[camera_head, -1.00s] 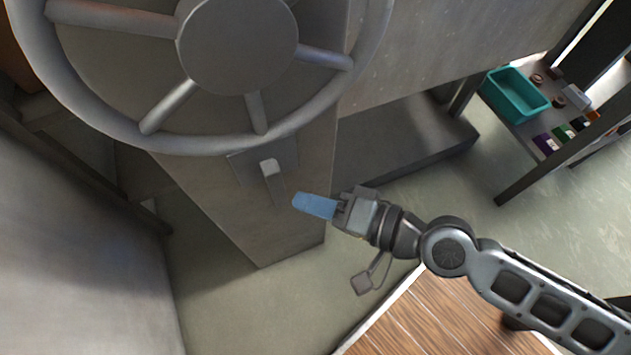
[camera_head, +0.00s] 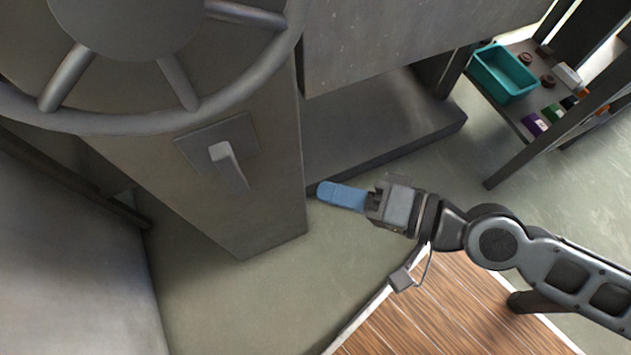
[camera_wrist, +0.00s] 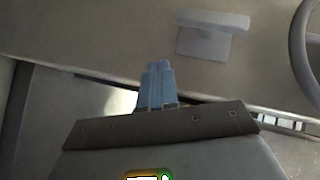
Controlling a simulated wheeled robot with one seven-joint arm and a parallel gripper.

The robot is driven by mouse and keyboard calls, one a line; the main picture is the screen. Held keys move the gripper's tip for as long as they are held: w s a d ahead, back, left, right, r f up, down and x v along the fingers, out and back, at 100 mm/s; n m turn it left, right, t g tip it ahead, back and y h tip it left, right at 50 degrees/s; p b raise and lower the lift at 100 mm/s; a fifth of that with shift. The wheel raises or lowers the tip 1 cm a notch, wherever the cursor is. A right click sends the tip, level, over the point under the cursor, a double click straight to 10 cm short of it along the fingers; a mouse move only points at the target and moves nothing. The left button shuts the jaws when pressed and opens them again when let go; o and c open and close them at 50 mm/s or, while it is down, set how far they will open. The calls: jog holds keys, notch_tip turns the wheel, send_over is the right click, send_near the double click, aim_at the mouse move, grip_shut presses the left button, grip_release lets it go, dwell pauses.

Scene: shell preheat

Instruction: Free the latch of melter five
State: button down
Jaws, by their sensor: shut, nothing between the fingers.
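The latch is a light grey lever (camera_head: 229,166) on a square plate (camera_head: 250,131), on the front of a grey column below a large handwheel (camera_head: 215,100). In the wrist view the latch lever (camera_wrist: 214,20) and its plate (camera_wrist: 203,44) show at the upper right. My gripper (camera_head: 322,194) has blue fingers, shut and empty. In the head view it is to the right of the latch and a little lower, apart from it. In the wrist view the fingertips (camera_wrist: 159,66) point towards the column, left of the latch plate. No number showing melter five is visible.
A grey ledge (camera_head: 400,110) extends right of the column. A shelf at the upper right holds a teal bin (camera_head: 506,88) and small items. A wooden surface (camera_head: 450,310) with a pale edge lies below my arm. Open floor (camera_head: 290,285) lies between the column and the wood.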

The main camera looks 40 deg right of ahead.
jog(key=shift+s+d+b, duration=0.45)
jog(key=shift+s+b, duration=0.15)
jog(key=shift+s, duration=0.2)
jog(key=shift+s+d+b, duration=0.4)
jog(key=shift+s+b, duration=0.2)
jog(key=shift+s, duration=0.2)
jog(key=s+d+r+n+t+h, duration=0.1)
jog(key=s+d+r+n+h, duration=0.2)
jog(key=s+n+h, duration=0.55)
notch_tip(320, 180, up, 26)
jog(key=s+n+y+p, duration=0.1)
jog(key=s+y+p, duration=0.1)
jog(key=p, duration=2.4)
